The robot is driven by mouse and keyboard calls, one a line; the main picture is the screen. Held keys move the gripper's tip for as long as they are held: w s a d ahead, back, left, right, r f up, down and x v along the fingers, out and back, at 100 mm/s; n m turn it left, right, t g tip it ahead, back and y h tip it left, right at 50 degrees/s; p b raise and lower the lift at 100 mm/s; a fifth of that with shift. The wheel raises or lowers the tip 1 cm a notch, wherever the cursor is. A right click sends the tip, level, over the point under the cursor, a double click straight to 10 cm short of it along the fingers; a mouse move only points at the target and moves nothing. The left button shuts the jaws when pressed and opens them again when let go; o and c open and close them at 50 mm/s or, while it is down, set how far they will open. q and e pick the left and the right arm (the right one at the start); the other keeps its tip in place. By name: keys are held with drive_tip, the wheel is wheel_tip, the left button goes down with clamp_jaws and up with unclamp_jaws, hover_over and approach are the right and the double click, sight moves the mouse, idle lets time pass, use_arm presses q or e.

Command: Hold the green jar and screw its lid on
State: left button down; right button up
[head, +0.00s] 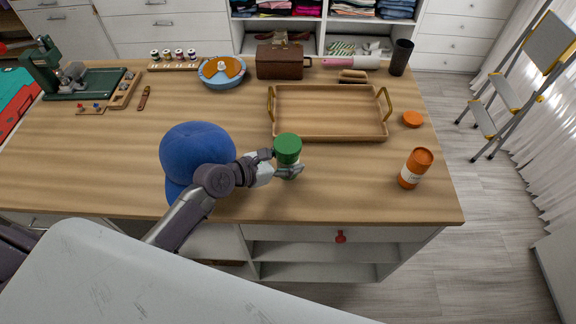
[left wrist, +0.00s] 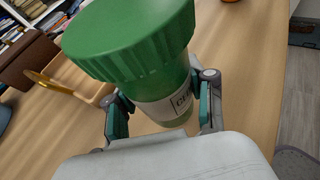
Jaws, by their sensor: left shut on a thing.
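The green jar (head: 286,163) is upright at the middle of the table, in front of the tray. Its wide ribbed green lid (head: 287,144) sits on top of its mouth, and it fills the upper part of the left wrist view (left wrist: 130,35). Whether the lid is threaded tight I cannot tell. My left gripper (head: 279,164) is shut around the jar body (left wrist: 160,82), its pads on both sides near the white label (left wrist: 168,108). The jar's base is hidden in both views, so I cannot tell whether it touches the table. My right gripper is not in view.
A wooden tray (head: 329,138) with brass handles is behind the green jar. A blue cap (head: 197,146) lies beside my left arm. A brown box (head: 280,64) stands farther back.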

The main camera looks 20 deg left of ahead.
sight(288, 167)
use_arm(q)
drive_tip(key=shift+f, duration=1.4)
drive_tip(key=shift+f, duration=0.15)
drive_tip(key=shift+c, duration=2)
unclamp_jaws()
drive_tip(key=shift+s+a+r, duration=0.1)
drive_tip(key=shift+r, duration=0.1)
drive_tip(key=b+v, duration=0.1)
drive_tip(key=v, duration=0.9)
drive_tip(key=shift+s+a, duration=0.25)
drive_tip(key=shift+s, duration=0.05)
drive_tip(key=shift+s+a+r, duration=0.3)
drive_tip(key=shift+s+r, duration=0.05)
drive_tip(key=shift+r, duration=0.05)
drive_tip(key=shift+d, duration=0.1)
